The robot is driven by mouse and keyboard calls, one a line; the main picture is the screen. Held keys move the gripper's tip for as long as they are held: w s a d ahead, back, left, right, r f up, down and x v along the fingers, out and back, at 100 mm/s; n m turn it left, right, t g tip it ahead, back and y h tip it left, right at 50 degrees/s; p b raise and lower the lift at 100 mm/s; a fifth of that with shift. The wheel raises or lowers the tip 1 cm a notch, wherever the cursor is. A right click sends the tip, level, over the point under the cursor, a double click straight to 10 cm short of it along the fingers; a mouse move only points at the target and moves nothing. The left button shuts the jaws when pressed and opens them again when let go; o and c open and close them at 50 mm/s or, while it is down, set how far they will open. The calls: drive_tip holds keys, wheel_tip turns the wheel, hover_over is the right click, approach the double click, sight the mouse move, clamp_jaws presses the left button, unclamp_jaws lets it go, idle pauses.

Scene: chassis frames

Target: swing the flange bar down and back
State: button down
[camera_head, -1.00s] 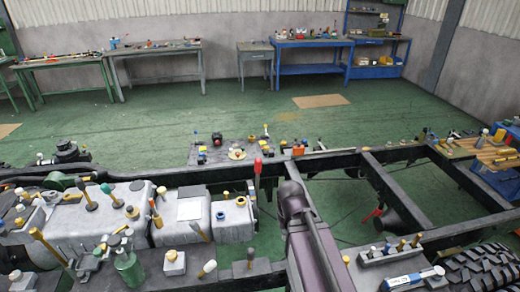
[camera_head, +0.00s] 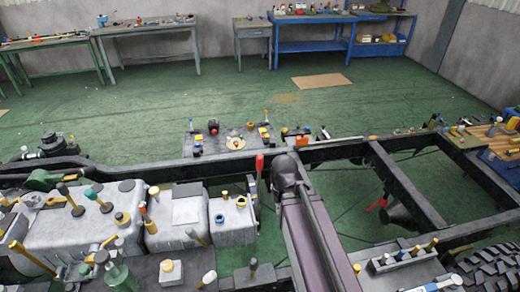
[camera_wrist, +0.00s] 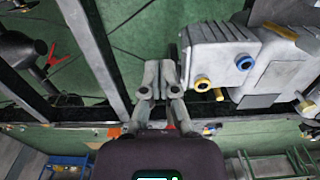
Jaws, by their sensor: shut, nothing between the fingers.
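An upright bar with a red grip (camera_head: 259,164) stands beside the dark chassis rail in the head view. It looks like the flange bar, but I cannot tell for sure. A small bit of red (camera_wrist: 171,126) shows behind my gripper in the wrist view; I cannot tell whether it is the same bar. My gripper (camera_wrist: 160,68) is shut and empty in the wrist view, beside the grey tank. In the head view my arm reaches over the rail just right of the red grip, and my gripper is hidden there.
The grey tank (camera_wrist: 215,55) with blue and yellow caps lies close to the fingers. Chassis rails (camera_head: 405,185) cross the area, with open floor between them. Several loose tools stand on the tanks at the left. A tyre (camera_head: 490,268) is at the lower right.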

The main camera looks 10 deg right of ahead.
drive_tip(key=shift+a, duration=0.3)
drive_tip(key=shift+w, duration=0.1)
drive_tip(key=w+r+n+t+p, duration=0.1)
drive_tip(key=w+r+t+p, duration=0.1)
drive_tip(key=w, duration=1.4)
drive_tip(key=w+a+r+n+t+p, duration=0.1)
drive_tip(key=w+r+t+p, duration=0.1)
drive_tip(key=w, duration=1.4)
wheel_tip(320, 180, up, 3)
drive_tip(key=shift+a+f+n+t+y+p, duration=0.1)
drive_tip(key=shift+a+n+t+y+p, duration=0.25)
drive_tip(key=shift+t, duration=0.45)
drive_tip(key=shift+w+f, duration=0.1)
drive_tip(key=shift+f, duration=0.05)
drive_tip(key=d+b+x, duration=0.1)
drive_tip(key=b+x, duration=0.8)
drive_tip(key=x, duration=0.1)
drive_tip(key=shift+s+a+f+b, duration=0.1)
drive_tip(key=shift+s+b, duration=0.05)
drive_tip(key=shift+s, duration=0.85)
drive_tip(key=shift+s+f+b, duration=0.1)
drive_tip(key=shift+s+b, duration=0.05)
drive_tip(key=shift+s, duration=0.85)
drive_tip(key=shift+s, duration=0.1)
